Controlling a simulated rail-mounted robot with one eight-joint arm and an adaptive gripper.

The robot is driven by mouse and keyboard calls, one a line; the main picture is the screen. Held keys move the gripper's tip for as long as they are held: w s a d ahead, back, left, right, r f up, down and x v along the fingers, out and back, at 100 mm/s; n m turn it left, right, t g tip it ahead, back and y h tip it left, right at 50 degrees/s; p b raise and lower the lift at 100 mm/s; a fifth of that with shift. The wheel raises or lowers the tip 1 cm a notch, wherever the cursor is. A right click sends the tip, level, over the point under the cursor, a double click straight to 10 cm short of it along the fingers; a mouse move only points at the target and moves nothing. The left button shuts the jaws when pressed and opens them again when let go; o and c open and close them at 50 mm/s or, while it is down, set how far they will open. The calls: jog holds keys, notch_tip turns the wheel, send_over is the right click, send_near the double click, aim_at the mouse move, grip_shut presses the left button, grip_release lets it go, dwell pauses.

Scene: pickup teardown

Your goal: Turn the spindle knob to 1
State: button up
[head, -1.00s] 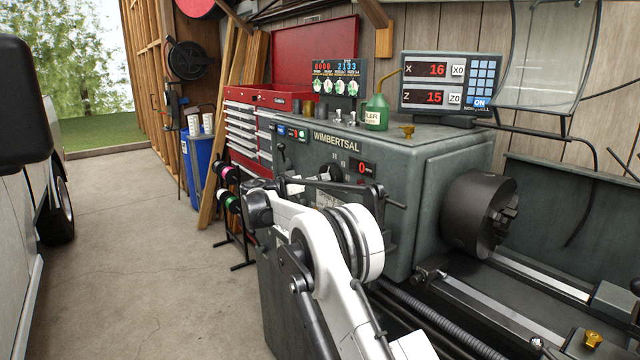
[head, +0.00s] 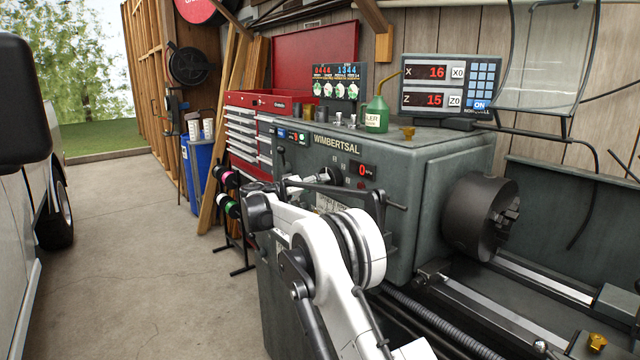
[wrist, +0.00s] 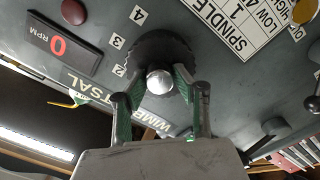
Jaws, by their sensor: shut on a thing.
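The spindle knob (wrist: 150,46) is a dark, scalloped disc with a silver centre, on the grey lathe's front. In the wrist view, number labels 4, 3 and 2 (wrist: 119,70) curve along its left side; I cannot make out a clear 1 or a pointer. My gripper (wrist: 158,86) has its green-padded fingers on either side of the silver centre, shut on the knob. The fingers cover the knob's lower part. In the head view, the knob (head: 331,173) is small below the WIMBERTSAL lettering, partly hidden by my arm.
A red 0 RPM display (wrist: 58,44) sits beside the knob. A spindle chart plate (wrist: 236,22) is on its other side. A lever (head: 350,190) crosses the headstock front nearby. The lathe chuck (head: 480,215) is at the right.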

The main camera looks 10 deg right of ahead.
jog(key=o, duration=1.1)
jog(key=shift+o, duration=0.2)
jog(key=shift+a, duration=0.1)
jog(key=v, duration=1.2)
jog(key=shift+r, duration=0.1)
